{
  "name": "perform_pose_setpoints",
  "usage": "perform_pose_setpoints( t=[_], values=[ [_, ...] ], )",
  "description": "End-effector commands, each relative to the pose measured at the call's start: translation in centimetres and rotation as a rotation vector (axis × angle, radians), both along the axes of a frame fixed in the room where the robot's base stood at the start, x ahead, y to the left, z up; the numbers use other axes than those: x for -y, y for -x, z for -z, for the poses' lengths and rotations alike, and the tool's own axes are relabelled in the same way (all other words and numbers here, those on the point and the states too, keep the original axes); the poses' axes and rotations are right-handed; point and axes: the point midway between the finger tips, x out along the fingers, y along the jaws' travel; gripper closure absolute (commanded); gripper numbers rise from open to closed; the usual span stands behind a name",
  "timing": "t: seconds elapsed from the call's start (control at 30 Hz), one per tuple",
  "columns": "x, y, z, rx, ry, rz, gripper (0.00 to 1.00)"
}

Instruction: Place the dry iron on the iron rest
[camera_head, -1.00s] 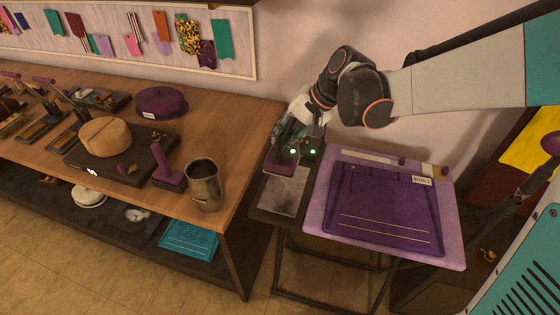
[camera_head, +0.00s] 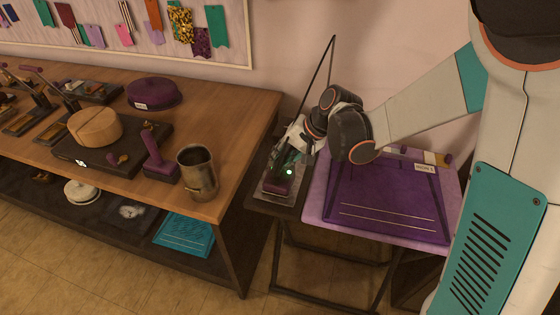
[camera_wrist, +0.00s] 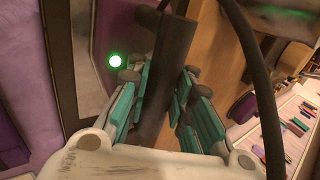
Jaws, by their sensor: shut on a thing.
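The dry iron (camera_head: 276,186) has a purple body and a dark handle, and a cord rises behind it. My gripper (camera_head: 289,158) is above it, with the teal fingers closed on the dark handle (camera_wrist: 166,75) in the wrist view. The iron rest (camera_head: 262,196) is a grey plate at the left end of the small stand. The iron is over this plate, which shows around its edges. I cannot tell whether the iron's sole touches the plate. My wrist and gripper hide part of the iron's far side.
A purple mat with a purple tray (camera_head: 392,200) lies right of the rest. The wooden table (camera_head: 236,130) stands to the left, with a metal mug (camera_head: 198,172) and a purple-handled tool (camera_head: 158,160) near its edge. The wall is behind.

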Motion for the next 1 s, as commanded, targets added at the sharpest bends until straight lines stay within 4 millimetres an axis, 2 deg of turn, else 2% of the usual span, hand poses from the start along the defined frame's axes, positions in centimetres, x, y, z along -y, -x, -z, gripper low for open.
perform_pose_setpoints(
  t=[0.37,0.4,0.5,0.87,1.0],
  values=[
    [0.0,0.0,0.4,0.0,-0.001,0.0,1.0],
    [0.0,0.0,0.4,0.0,0.0,0.0,0.79],
    [0.0,0.0,0.4,0.0,0.0,0.0,0.59],
    [0.0,0.0,0.2,0.0,0.0,0.0,0.59],
    [0.5,0.2,-0.9,0.0,0.0,0.002,0.59]
  ],
)
